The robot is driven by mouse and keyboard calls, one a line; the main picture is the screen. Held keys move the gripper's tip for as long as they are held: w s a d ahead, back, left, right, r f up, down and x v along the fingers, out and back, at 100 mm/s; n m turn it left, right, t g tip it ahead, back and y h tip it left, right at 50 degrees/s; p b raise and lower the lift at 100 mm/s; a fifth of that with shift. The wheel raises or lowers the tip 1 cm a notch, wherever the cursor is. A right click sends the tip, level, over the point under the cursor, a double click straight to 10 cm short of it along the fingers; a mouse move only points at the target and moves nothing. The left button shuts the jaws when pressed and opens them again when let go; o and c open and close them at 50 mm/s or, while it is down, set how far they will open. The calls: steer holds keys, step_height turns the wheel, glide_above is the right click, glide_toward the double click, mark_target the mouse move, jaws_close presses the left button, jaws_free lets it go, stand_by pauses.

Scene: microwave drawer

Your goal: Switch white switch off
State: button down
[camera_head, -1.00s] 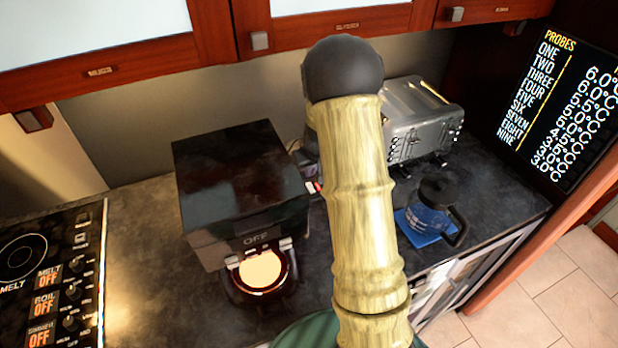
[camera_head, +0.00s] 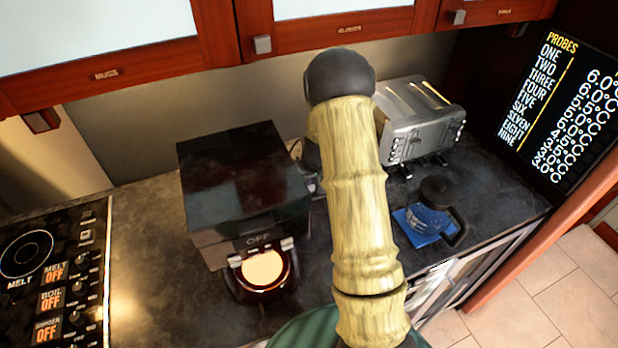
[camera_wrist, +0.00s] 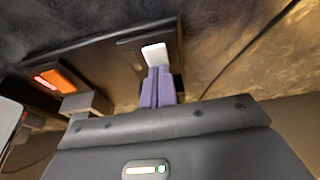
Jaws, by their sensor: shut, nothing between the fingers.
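The white switch (camera_wrist: 154,56) shows in the wrist view, on a dark plate straight beyond my fingertips. My gripper (camera_wrist: 157,70) has its purple fingers pressed together, empty. Its tips overlap the near edge of the switch; I cannot tell whether they touch it. A lit orange-red switch (camera_wrist: 60,79) is to the left on a similar dark plate. In the head view, my arm hides most of the switch area, and only a small purple patch shows beside the black machine.
A black machine (camera_head: 245,185) reading OFF stands left of my arm. A toaster (camera_head: 420,120) and a blue jug (camera_head: 430,215) are to its right. A stove panel (camera_head: 55,280) is at far left. Wooden cabinets (camera_head: 150,70) hang above. A dark cable (camera_wrist: 250,60) crosses the wrist view.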

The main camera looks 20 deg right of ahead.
mark_target(313, 188)
steer(key=shift+s, duration=0.15)
steer(key=shift+s+b, duration=0.3)
steer(key=shift+b, duration=0.05)
steer(key=shift+s+b, duration=0.3)
steer(key=shift+s, duration=0.2)
steer(key=shift+r, duration=0.1)
steer(key=r+p, duration=0.3)
steer(key=r, duration=0.1)
steer(key=shift+w+r, duration=0.15)
steer(key=shift+w, duration=0.05)
steer(key=w+b+v, duration=0.1)
steer(key=b+v, duration=0.1)
steer(key=v, duration=0.7)
steer(key=shift+w+r, duration=0.2)
steer(key=shift+r, duration=0.25)
steer(key=shift+a, duration=0.1)
